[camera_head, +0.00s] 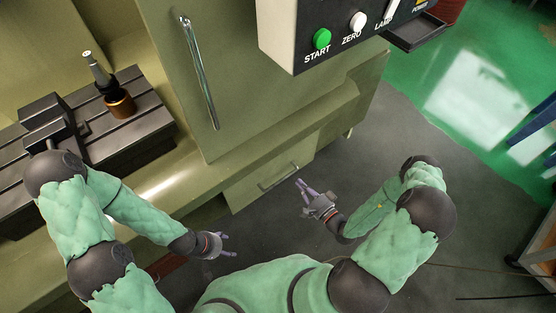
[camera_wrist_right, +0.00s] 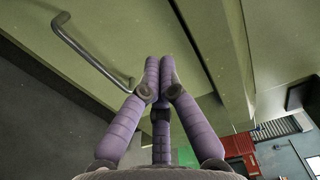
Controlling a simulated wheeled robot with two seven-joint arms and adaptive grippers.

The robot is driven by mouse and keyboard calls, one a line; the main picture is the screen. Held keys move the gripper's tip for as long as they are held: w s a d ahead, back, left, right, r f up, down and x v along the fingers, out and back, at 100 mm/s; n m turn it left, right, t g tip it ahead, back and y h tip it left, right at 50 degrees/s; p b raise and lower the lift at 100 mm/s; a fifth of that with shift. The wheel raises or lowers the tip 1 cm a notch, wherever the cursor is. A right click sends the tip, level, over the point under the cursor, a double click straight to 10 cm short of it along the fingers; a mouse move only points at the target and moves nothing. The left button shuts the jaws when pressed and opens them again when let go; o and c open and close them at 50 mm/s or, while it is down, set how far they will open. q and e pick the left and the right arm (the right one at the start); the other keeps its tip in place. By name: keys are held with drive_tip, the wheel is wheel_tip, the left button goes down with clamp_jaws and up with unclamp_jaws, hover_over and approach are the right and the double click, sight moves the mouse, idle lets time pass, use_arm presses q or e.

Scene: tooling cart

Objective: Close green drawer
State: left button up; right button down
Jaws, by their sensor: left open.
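The green drawer (camera_head: 248,193) is the low olive-green front under the machine cabinet in the head view. Its metal bar handle (camera_head: 278,178) also shows at the upper left of the right wrist view (camera_wrist_right: 88,52). How far the drawer stands out is hard to tell. My right gripper (camera_head: 300,183) is just right of the handle, apart from it in the picture. In the right wrist view its fingertips (camera_wrist_right: 162,65) meet with nothing between them, in front of the green panel. My left gripper (camera_head: 230,244) is open and empty, lower left of the drawer.
A control box with a green START button (camera_head: 321,39) overhangs at the top. A cabinet door with a long handle (camera_head: 199,75) is above the drawer. A slotted machine table (camera_head: 140,118) carries a tool holder at left. Grey floor (camera_head: 385,140) is clear to the right.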

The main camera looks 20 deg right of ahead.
use_arm(q)
wheel_tip(320, 180, down, 4)
drive_tip(key=b, duration=0.3)
drive_tip(key=shift+b, duration=0.35)
use_arm(e)
drive_tip(key=x, duration=1.3)
